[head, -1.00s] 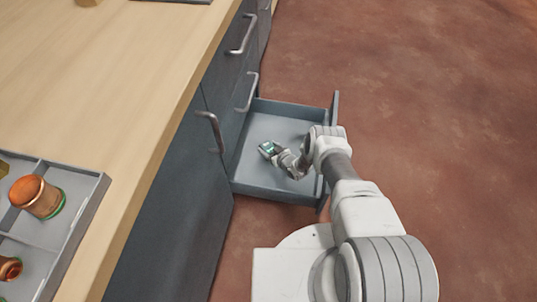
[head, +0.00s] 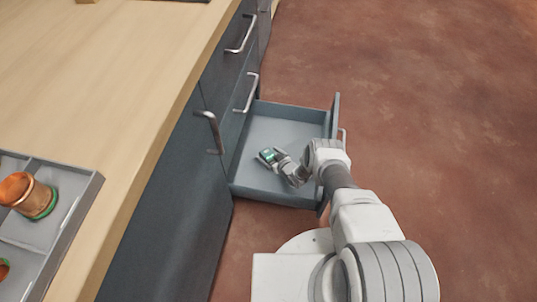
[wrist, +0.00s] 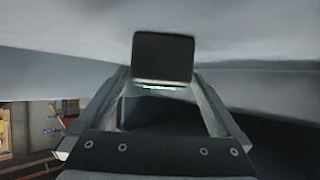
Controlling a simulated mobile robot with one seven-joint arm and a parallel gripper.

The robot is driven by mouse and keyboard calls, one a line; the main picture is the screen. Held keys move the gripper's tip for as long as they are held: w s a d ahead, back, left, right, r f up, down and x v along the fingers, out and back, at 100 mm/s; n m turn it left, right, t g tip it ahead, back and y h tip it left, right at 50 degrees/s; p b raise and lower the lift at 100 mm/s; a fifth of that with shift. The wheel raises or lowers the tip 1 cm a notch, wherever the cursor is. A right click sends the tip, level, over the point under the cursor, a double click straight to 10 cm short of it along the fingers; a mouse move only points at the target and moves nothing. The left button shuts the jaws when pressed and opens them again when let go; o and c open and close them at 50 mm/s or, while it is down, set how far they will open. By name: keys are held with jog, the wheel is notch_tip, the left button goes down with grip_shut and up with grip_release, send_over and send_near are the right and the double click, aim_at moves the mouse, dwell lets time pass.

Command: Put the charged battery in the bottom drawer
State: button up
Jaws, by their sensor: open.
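The battery (head: 267,156) is a small dark block with green lit marks, inside the pulled-out bottom drawer (head: 262,183). In the wrist view the battery (wrist: 163,57) shows as a dark block with a green glow along its lower edge, at the far end of my gripper. My gripper (head: 274,158) reaches into the drawer over its front panel, with its fingers at the battery. The jaws are open. Whether the battery rests fully on the drawer floor, or still touches a finger, I cannot tell.
The drawer is otherwise empty, with bare floor around the battery. Its front panel (head: 335,112) stands close to my arm. Closed drawers with metal handles (head: 242,35) are above. A grey tray (head: 70,215) with copper-coloured parts sits on the wooden counter (head: 110,100).

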jog(key=p+v, duration=0.3)
jog(key=v, duration=0.4)
jog(key=shift+p, duration=0.35)
jog(key=w+d+r+h, duration=0.2)
jog(key=w+r, duration=0.6)
jog(key=r, duration=0.2)
jog(key=w+d+r+h, duration=0.1)
jog(key=w+d+r, duration=0.2)
jog(key=w+r, duration=0.6)
jog(key=s+d+r+m+g+h, duration=0.1)
jog(key=s+d+r+h, duration=0.15)
jog(key=r, duration=1.25)
jog(key=s+d+r+m+h, duration=0.1)
jog(key=d+r+m, duration=0.15)
jog(key=r, duration=1.25)
jog(key=s+d+r+m+g+h, duration=0.1)
jog(key=s+d+r+m+g, duration=0.1)
jog(key=s+r, duration=1.6)
jog(key=s+r+m+g, duration=0.1)
jog(key=s+r, duration=0.1)
jog(key=s, duration=2.3)
jog(key=shift+s+a+r+g+y, duration=0.25)
jog(key=shift+a+g+y, duration=0.1)
jog(key=shift+a, duration=0.1)
jog(key=shift+r, duration=0.1)
